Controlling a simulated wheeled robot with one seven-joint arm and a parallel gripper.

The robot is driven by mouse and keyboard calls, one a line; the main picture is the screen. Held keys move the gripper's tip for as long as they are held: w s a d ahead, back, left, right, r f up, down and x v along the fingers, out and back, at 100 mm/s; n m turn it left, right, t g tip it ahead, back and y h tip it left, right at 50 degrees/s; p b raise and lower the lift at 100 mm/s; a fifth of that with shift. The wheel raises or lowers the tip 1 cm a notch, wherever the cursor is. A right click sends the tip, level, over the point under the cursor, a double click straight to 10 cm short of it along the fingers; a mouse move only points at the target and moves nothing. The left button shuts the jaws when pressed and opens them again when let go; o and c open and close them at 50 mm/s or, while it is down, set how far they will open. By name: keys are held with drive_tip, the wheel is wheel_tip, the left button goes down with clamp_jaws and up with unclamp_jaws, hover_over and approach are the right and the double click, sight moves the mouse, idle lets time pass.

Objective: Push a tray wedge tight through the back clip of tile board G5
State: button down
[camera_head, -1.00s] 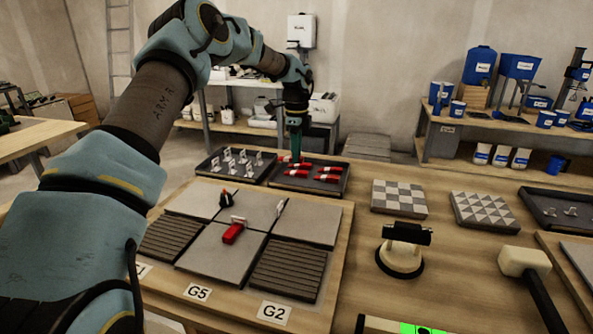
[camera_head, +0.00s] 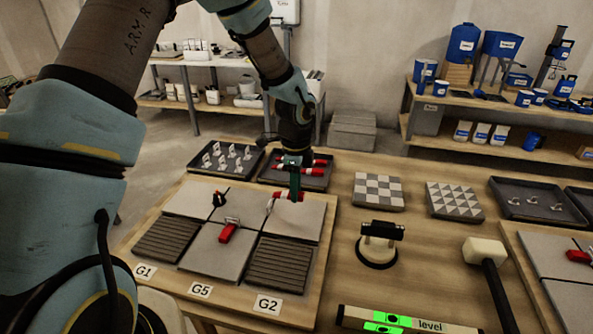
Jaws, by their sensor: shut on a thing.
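My gripper (camera_head: 294,193) is shut on a red wedge (camera_head: 290,196) with a whitish tip, above the back right tile. The wedge's tip points left, close to a thin pale clip (camera_head: 269,205) in the seam there; I cannot tell whether they touch. A red wedge (camera_head: 228,233) sits at the front clip (camera_head: 232,220). A small black piece (camera_head: 219,198) stands at the back left seam. More red wedges (camera_head: 319,173) lie in the tray (camera_head: 265,178).
A tray of white clips (camera_head: 204,170) stands behind the board. To the right are two patterned tiles (camera_head: 378,188), a suction lifter (camera_head: 378,250), a mallet (camera_head: 484,250) and a green-lit level (camera_head: 400,322). Bare bench lies between them.

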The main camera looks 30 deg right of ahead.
sight(279, 196)
drive_tip(key=shift+f+b, duration=2.4)
drive_tip(key=shift+f, duration=0.55)
drive_tip(key=shift+a, duration=0.2)
drive_tip(key=shift+w+a+p, duration=0.4)
drive_tip(key=shift+w+a, duration=0.15)
drive_tip(key=shift+w+a+p, duration=0.45)
drive_tip(key=shift+w+a, duration=0.45)
drive_tip(key=shift+a, duration=0.1)
drive_tip(key=c, duration=0.6)
unclamp_jaws()
